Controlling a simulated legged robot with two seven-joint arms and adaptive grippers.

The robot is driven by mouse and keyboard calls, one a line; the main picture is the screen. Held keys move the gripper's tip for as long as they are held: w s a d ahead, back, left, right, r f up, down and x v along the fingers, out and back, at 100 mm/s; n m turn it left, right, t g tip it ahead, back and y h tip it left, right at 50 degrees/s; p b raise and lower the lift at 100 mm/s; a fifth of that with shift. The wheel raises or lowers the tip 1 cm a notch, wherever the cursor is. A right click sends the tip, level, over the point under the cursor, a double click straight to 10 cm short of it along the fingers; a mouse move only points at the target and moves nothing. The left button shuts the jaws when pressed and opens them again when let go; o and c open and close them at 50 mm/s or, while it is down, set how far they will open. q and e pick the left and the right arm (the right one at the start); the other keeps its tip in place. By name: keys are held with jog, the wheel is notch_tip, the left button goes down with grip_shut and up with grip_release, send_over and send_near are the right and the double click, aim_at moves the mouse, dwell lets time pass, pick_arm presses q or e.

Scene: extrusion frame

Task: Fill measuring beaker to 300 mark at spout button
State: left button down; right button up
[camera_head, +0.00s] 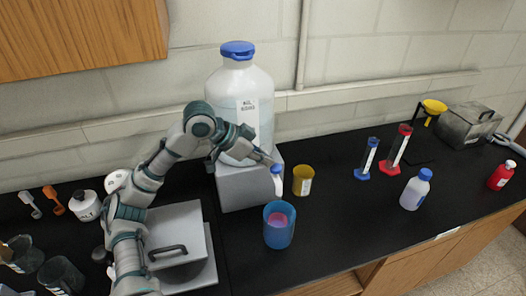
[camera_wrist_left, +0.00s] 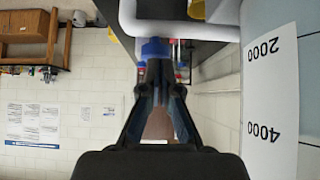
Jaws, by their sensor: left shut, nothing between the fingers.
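A blue beaker (camera_head: 279,230) stands upright on the black counter, under and slightly in front of the spout; pinkish-purple colour shows inside it. Its marks are not readable. A large white carboy (camera_head: 228,88) with a blue cap stands on a grey block. Its white spout (camera_head: 278,185) points down and has a blue button (camera_head: 276,169) on top. My left gripper (camera_head: 268,160) is shut and empty, with its tips at the blue button. In the left wrist view, the fingertips (camera_wrist_left: 157,72) are right by the button (camera_wrist_left: 153,49); contact is unclear. My right gripper is out of view.
A yellow cup (camera_head: 303,187) stands right of the spout. Blue and red cylinders (camera_head: 395,152) and a white bottle (camera_head: 412,193) stand farther right. A grey balance-like box (camera_head: 178,238) lies left of the beaker. The counter right of the beaker is clear.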

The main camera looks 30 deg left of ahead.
pick_arm(q)
jog(key=shift+f, duration=0.15)
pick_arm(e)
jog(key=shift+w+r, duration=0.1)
pick_arm(q)
jog(key=shift+f, duration=0.9)
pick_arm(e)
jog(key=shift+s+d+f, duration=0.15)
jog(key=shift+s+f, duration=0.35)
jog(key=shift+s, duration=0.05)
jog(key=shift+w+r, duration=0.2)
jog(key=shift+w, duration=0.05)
